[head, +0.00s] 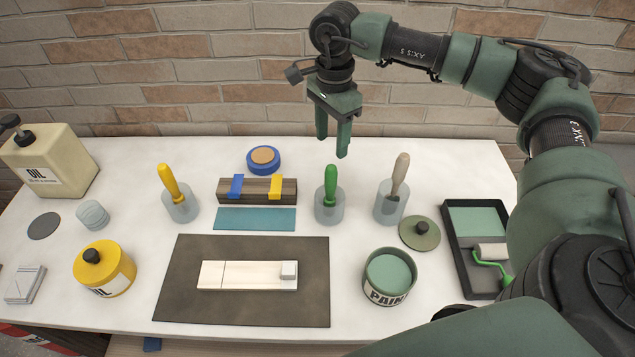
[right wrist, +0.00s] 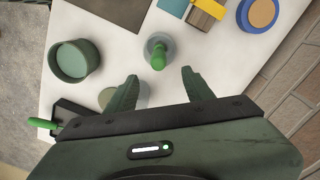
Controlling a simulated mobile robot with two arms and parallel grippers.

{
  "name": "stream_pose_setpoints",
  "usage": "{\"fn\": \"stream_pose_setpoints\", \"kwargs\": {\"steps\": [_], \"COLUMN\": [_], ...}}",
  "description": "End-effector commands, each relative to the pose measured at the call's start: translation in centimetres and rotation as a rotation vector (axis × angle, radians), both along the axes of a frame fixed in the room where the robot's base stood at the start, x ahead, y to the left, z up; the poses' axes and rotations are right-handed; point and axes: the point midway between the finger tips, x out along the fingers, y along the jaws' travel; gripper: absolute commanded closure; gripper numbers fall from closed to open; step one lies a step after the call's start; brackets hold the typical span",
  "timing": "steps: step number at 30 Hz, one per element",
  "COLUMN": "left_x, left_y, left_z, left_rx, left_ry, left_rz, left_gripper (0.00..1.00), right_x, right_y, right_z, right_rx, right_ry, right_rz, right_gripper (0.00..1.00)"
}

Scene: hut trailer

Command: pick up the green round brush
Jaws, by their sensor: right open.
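The green round brush (head: 331,183) stands upright in a clear glass jar (head: 329,210) on the white table, its green handle up. In the right wrist view the brush (right wrist: 158,58) lies ahead of the fingers, roughly midway between their lines. Its bristle end is inside the jar and cannot be made out. My right gripper (head: 333,142) is above the table, over and slightly behind the brush, apart from it. Its two green fingers are spread and empty, as the right wrist view also shows (right wrist: 158,88). My left gripper is not in view.
A jar with a beige-handled tool (head: 398,178) stands just right of the brush. A yellow-handled brush (head: 168,182) stands in a jar at left. A wooden block with clips (head: 257,191), an open paint can (head: 389,277) and a paint tray (head: 461,262) are nearby. A brick wall stands behind.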

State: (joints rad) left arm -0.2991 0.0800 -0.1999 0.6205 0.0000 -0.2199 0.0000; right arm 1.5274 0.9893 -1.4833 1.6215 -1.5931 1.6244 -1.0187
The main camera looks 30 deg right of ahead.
Motion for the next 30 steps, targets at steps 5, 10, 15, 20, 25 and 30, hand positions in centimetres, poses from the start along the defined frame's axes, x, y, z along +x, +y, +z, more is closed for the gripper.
{"fn": "stream_pose_setpoints", "kwargs": {"steps": [5,10,15,20,25,30], "left_x": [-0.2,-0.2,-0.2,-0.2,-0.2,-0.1], "left_y": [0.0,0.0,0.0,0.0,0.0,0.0], "left_z": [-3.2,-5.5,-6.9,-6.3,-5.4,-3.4], "left_rx": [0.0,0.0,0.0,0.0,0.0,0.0], "left_ry": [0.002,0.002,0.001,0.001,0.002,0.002], "left_rz": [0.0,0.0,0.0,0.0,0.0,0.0], "left_gripper": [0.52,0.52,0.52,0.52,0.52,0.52], "right_x": [0.0,-0.1,-0.1,-0.1,-0.2,-0.4], "right_y": [0.0,0.0,0.0,0.0,0.0,0.0], "right_z": [-3.2,-5.4,-6.9,-7.8,-9.5,-11.8], "right_rx": [0.001,0.001,0.002,0.001,0.001,0.001], "right_ry": [0.0,0.0,-0.001,0.001,0.002,0.004], "right_rz": [0.0,0.0,0.0,-0.001,-0.001,-0.001], "right_gripper": [0.48,0.48,0.48,0.48,0.48,0.48]}}
